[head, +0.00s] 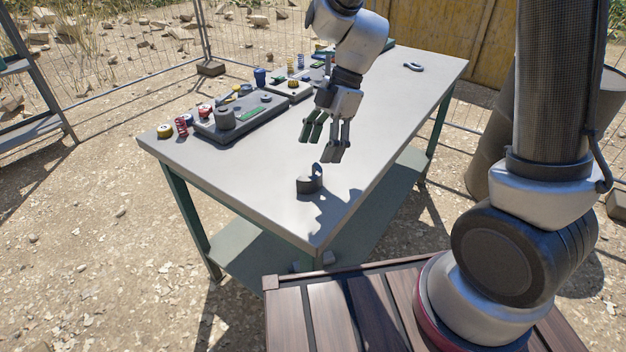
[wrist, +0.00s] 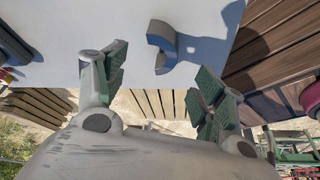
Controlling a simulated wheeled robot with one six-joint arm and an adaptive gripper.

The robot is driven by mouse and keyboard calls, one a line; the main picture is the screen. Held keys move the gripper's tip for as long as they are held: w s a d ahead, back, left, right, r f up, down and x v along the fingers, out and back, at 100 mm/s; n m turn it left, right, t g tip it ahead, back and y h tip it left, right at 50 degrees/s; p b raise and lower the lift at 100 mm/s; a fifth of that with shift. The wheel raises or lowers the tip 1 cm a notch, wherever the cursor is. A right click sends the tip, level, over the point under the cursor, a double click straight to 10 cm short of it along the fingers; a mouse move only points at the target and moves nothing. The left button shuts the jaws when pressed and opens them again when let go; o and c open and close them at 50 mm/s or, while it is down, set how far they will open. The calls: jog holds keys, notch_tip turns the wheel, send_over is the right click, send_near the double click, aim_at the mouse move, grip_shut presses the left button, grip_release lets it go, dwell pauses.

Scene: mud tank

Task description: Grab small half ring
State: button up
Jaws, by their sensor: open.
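The small half ring (head: 309,184) is a dark grey curved piece standing on the table (head: 190,166) near its front edge. In the wrist view the half ring (wrist: 163,46) looks blue-grey and curved, just beyond the fingers and roughly between them. My gripper (head: 323,139) is open and empty above the table, higher than the half ring and slightly behind it. In the wrist view my gripper (wrist: 160,76) has its two green-padded fingers wide apart. The gripper does not touch the half ring.
A grey tray (head: 240,132) with several parts stands at the table's left, with a red spring (head: 182,127) and a yellow round piece (head: 165,131) beside it. A grey ring-like piece (head: 413,67) lies at the far right. The tabletop around the half ring is clear.

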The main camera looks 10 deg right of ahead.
aim_at(313, 180)
jog(key=x, duration=0.8)
jog(key=shift+w+d, duration=0.15)
grip_shut()
